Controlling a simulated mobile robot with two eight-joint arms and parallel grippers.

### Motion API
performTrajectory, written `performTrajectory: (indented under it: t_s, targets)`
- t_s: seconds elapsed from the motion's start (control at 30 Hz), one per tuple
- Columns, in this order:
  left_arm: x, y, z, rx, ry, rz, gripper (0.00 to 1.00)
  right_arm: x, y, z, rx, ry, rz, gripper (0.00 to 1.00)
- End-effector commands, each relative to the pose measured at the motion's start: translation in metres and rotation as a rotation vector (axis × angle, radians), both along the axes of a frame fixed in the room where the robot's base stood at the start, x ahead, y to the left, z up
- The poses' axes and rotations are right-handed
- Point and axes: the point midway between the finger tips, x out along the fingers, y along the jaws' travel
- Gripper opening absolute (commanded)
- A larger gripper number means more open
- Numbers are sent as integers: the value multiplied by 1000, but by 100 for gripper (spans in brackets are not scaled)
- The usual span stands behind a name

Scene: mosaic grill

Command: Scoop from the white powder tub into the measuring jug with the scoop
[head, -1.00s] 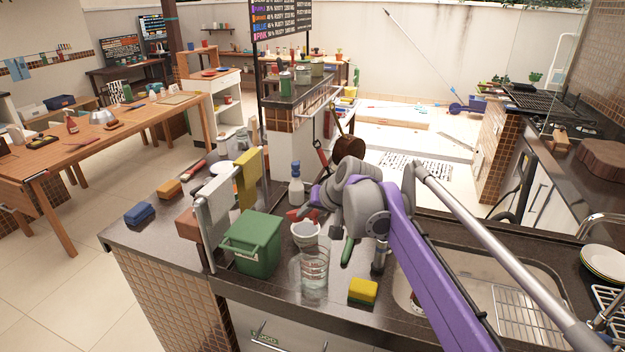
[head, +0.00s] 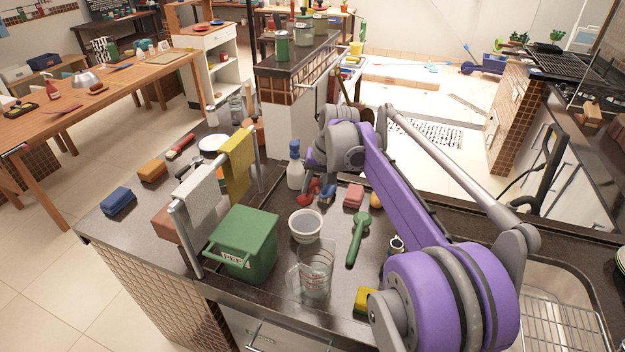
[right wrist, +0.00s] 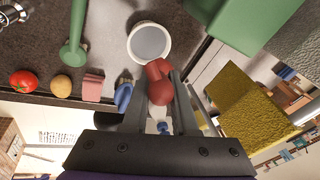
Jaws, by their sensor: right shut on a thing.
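My right gripper (head: 312,180) is shut on a red scoop (head: 308,194), just behind the white tub. In the right wrist view the scoop (right wrist: 159,80) sits between my fingers (right wrist: 158,98). The white tub (head: 320,222) stands upright on the dark counter; its contents look greyish. It also shows in the right wrist view (right wrist: 133,43), just beyond the scoop; whether the two touch I cannot tell. The clear measuring jug (head: 316,272) stands upright in front of the tub, and looks empty. My left gripper is out of view.
A green bin (head: 245,245) stands left of tub and jug, beside a rail with grey and yellow (head: 238,162) cloths. A green spoon (head: 357,240) lies right of the tub. A spray bottle (head: 295,170), a pink block (head: 353,196) and a yellow sponge (head: 365,298) are nearby.

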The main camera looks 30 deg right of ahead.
Motion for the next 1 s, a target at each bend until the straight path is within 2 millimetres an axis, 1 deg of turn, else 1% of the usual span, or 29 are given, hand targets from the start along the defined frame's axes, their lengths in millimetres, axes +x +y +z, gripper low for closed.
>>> performTrajectory:
  t_s: [0.8,1.0]
  targets:
    - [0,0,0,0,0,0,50,0,0,-47,0,-2,1,0]
    - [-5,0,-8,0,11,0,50,0,0,-61,0,0,0,0]
